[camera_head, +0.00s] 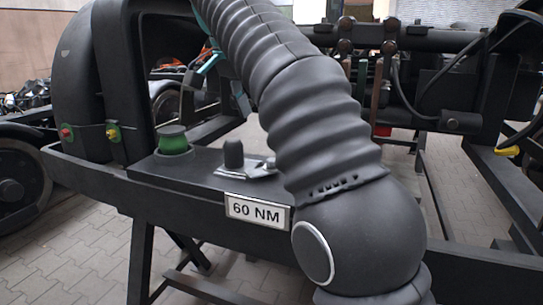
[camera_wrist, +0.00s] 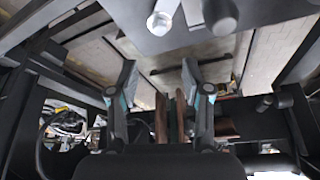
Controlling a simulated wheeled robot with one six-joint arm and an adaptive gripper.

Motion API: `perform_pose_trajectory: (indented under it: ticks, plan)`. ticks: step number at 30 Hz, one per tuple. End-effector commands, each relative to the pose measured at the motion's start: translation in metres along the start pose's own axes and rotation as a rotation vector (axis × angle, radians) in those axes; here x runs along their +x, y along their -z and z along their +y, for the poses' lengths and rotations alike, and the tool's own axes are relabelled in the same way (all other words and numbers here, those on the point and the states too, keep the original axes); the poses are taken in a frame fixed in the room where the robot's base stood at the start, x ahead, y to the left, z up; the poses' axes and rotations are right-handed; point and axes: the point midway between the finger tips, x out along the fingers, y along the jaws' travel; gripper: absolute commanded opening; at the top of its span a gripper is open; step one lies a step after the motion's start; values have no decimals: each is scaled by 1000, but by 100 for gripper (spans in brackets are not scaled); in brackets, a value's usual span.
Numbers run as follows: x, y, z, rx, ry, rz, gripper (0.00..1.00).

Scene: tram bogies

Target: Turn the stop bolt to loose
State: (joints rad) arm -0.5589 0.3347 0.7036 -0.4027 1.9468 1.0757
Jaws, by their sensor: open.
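In the wrist view a silver hex-headed bolt (camera_wrist: 160,22) stands out from a dark plate (camera_wrist: 190,40) at the top edge. It looks like the stop bolt, but no marking on it can be read. My gripper (camera_wrist: 158,68) is open, its two fingers wide apart with nothing between them. The bolt lies beyond the fingertips, apart from them. A silver metal piece (camera_head: 250,170) shows on the plate beside a dark post (camera_head: 233,154).
A green cap (camera_head: 174,141) and a "60 NM" label (camera_head: 257,211) are on the dark frame. A dark rounded post (camera_wrist: 221,17) stands close to the bolt. Bars and cables (camera_head: 400,60) fill the back right. Paved floor (camera_head: 80,250) is clear at lower left.

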Motion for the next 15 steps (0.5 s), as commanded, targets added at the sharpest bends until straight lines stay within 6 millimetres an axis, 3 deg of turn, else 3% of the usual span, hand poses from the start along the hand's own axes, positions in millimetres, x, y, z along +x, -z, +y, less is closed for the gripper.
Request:
perform_pose_trajectory:
  ticks: [11,15]
  plan:
    - [44,0,2,0,-1,-1,49]
    - [72,-1,2,-1,-1,-2,49]
